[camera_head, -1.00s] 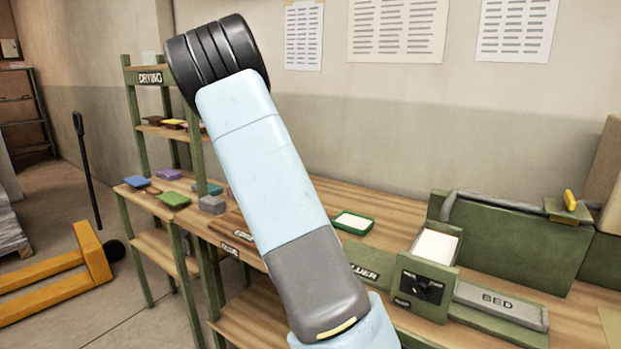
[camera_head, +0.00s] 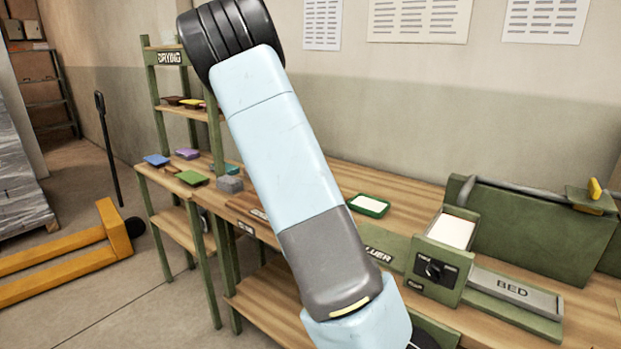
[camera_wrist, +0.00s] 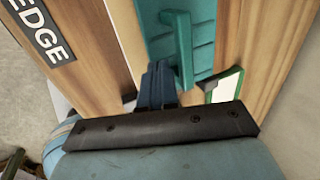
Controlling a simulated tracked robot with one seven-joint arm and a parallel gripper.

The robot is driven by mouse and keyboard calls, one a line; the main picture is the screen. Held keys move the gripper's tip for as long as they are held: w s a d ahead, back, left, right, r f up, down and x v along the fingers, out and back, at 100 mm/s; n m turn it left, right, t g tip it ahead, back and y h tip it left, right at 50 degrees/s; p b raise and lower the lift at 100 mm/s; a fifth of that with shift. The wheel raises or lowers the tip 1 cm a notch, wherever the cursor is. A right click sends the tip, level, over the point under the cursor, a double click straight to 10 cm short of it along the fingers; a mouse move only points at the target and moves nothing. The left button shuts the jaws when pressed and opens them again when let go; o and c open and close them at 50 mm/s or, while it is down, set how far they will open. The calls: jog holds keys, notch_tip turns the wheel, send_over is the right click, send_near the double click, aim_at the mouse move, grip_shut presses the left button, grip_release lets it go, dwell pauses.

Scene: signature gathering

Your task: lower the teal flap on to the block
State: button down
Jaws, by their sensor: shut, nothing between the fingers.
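In the wrist view a teal flap (camera_wrist: 202,45) with a raised bar-like handle (camera_wrist: 183,60) lies ahead of my gripper, along a wooden surface. My gripper (camera_wrist: 160,68) shows its dark blue fingers together with nothing held, close to the near end of the handle; I cannot tell whether they touch it. I cannot make out the block under or beside the flap. In the head view my arm crosses the middle of the picture and my gripper is out of sight; the flap cannot be made out there.
A label reading EDGE (camera_wrist: 42,32) sits on wood at left in the wrist view. A green-rimmed white tray (camera_head: 368,205) lies on the workbench (camera_head: 385,183). A green box with a dial (camera_head: 436,268) and a grey BED plate (camera_head: 515,290) stand at right. Coloured pads (camera_head: 190,178) lie at left.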

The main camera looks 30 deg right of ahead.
jog(key=v, duration=0.2)
jog(key=shift+w+a+r, duration=0.15)
jog(key=shift+a+r, duration=0.05)
jog(key=shift+r, duration=0.15)
jog(key=s+a+r, duration=0.2)
jog(key=s+a, duration=0.1)
jog(key=a, duration=0.5)
jog(key=shift+s+r, duration=0.25)
jog(key=shift+s, duration=0.15)
jog(key=shift+a, duration=0.1)
jog(key=s+a+r+n+t+y, duration=0.1)
jog(key=s+r+n, duration=0.3)
jog(key=s+n, duration=0.6)
jog(key=s+a+r+n+t+y, duration=0.1)
jog(key=s+a+r+n, duration=0.3)
jog(key=s+n, duration=0.7)
jog(key=s+a+r+n+t+y, duration=0.1)
jog(key=s+r+n, duration=0.4)
jog(key=s+n, duration=0.5)
jog(key=s+a+t, duration=0.1)
jog(key=s, duration=0.3)
jog(key=shift+s+a+r+n+y, duration=0.25)
jog(key=shift+n+y, duration=0.05)
jog(key=shift+y, duration=0.1)
